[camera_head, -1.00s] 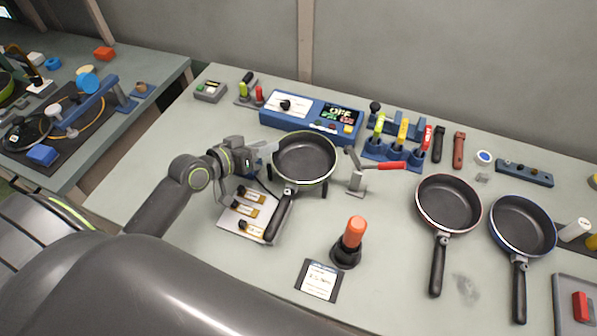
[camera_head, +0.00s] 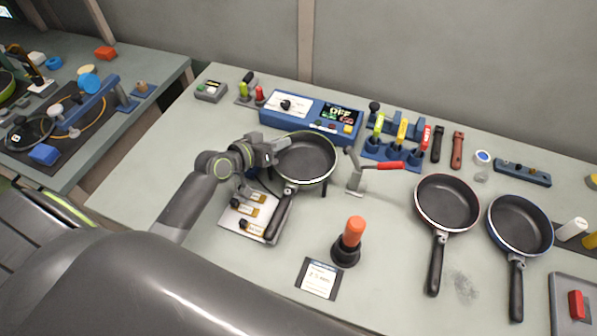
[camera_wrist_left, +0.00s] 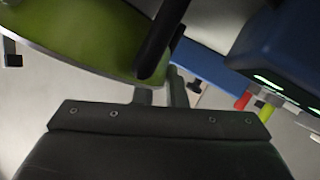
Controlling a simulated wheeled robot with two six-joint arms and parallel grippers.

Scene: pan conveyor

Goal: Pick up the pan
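The pan with the green outside (camera_head: 307,158) sits raised on a stand at the middle of the table. Its dark handle (camera_head: 281,214) points toward the front. My left gripper (camera_head: 272,150) is at the pan's left rim, its fingers close against or over the edge. In the left wrist view the pan's green side (camera_wrist_left: 75,35) fills the upper left, with a dark bar in front of it. The rim contact is too small to tell whether the fingers are closed. My right gripper is out of view.
A blue control box (camera_head: 312,120) stands just behind the pan. A lever with a red handle (camera_head: 377,166) is close to its right. An orange-topped post (camera_head: 352,236) stands in front. Two other pans, a red-rimmed one (camera_head: 446,202) and a blue-rimmed one (camera_head: 520,224), lie to the right.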

